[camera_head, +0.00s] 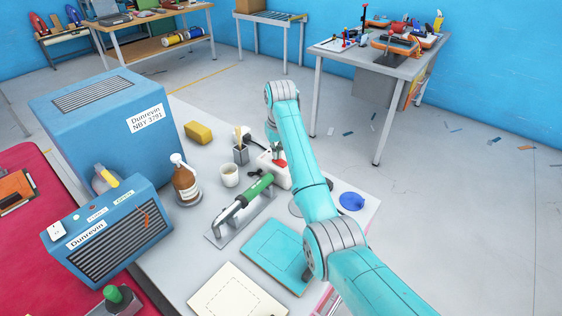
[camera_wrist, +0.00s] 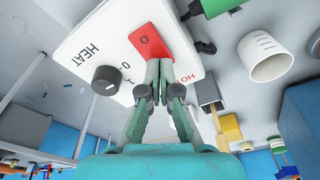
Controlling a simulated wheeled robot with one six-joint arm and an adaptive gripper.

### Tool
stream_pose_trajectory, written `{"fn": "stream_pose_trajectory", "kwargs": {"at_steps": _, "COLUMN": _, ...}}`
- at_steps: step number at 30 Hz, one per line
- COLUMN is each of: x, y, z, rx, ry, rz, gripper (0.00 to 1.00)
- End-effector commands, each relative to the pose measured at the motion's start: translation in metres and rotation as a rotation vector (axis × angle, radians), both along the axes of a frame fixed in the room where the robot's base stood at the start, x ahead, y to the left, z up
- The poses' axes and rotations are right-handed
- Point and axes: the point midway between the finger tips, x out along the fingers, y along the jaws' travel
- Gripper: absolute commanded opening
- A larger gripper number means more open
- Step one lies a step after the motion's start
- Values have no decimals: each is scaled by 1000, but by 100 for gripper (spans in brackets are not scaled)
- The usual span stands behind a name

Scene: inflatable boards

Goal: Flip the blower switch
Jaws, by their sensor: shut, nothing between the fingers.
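A white control box (camera_wrist: 112,28) fills the upper left of the wrist view. It has a black knob (camera_wrist: 106,80) beside the word HEAT and a red rocker switch (camera_wrist: 149,42) marked 0. Red lettering on the box is partly covered by my fingers. My gripper (camera_wrist: 159,68) is shut and empty, its fingertips at the lower end of the red switch; I cannot tell whether they touch it. In the head view the white box (camera_head: 268,171) sits on the grey table under my arm, with a bit of red showing.
A green-handled tool (camera_head: 256,188), white cup (camera_head: 229,175), brush holder (camera_head: 240,154), brown bottle (camera_head: 185,184) and yellow sponge (camera_head: 198,133) stand close by on the table. Blue machines (camera_head: 100,110) are at left. A blue round piece (camera_head: 352,201) lies right of my arm.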

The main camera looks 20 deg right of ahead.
Motion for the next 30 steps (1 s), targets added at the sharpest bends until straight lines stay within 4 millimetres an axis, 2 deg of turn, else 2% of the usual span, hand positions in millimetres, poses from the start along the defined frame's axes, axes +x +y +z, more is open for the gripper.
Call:
{"fn": "stream_pose_trajectory", "kwargs": {"at_steps": 21, "x": -1, "y": 0, "z": -10, "rx": 0, "ry": 2, "rz": 0, "gripper": 0}}
{"fn": "stream_pose_trajectory", "kwargs": {"at_steps": 26, "x": 0, "y": 0, "z": -6, "rx": 0, "ry": 2, "rz": 0, "gripper": 0}}
{"fn": "stream_pose_trajectory", "kwargs": {"at_steps": 30, "x": 0, "y": 0, "z": 4, "rx": 0, "ry": 0, "rz": 0, "gripper": 0}}
